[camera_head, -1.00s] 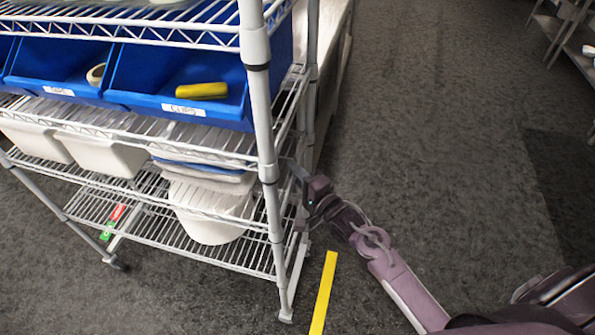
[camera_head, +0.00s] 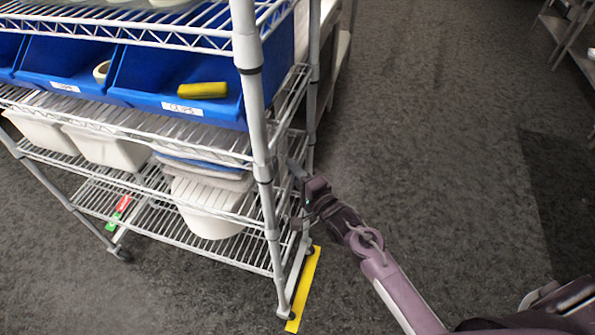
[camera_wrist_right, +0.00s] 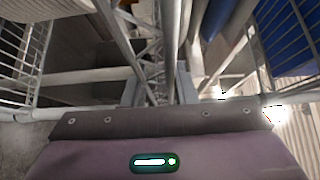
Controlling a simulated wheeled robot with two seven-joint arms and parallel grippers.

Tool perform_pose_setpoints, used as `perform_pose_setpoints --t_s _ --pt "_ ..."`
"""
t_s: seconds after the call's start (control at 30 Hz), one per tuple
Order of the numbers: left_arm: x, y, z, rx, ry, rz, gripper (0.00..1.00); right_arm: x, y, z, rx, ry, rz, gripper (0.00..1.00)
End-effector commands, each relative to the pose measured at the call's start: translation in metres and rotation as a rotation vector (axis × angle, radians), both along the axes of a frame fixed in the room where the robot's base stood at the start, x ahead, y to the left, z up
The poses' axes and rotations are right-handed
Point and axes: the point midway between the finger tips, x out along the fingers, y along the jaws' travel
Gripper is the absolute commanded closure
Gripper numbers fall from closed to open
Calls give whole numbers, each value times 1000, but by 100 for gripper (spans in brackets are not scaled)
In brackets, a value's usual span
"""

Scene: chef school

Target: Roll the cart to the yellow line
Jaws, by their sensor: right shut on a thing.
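The wire shelf cart (camera_head: 262,170) stands on its wheels at the left and centre of the head view. Its near right wheel is at the near end of the yellow line (camera_head: 305,285), and the cart's right side runs along the strip. My right gripper (camera_head: 296,178) is at the cart's right end, shut on the cart's frame; the fingertips are partly hidden by the wire shelf. In the right wrist view the cart's poles and wire ends (camera_wrist_right: 155,70) fill the space in front of the gripper. My left gripper is out of view.
The cart carries blue bins (camera_head: 175,90), white tubs (camera_head: 105,150) and a white bucket (camera_head: 207,205). A counter edge (camera_head: 340,45) runs behind the cart. Another shelf rack (camera_head: 570,40) stands at the far right. The dark floor (camera_head: 430,130) between is clear.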

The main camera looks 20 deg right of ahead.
Motion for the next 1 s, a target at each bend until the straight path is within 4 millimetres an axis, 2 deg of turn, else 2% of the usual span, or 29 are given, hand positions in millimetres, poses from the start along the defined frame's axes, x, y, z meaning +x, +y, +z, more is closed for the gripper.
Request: perform_pose_setpoints --t_s 0.5,0.53,0.7,1.0 --pt "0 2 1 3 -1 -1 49 1 4 -2 2 5 1 100" --pt "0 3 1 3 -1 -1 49 1 4 -2 2 5 1 71" --pt "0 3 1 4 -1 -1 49 1 3 -1 1 3 1 49" --pt "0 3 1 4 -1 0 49 -1 2 0 2 1 0 49"
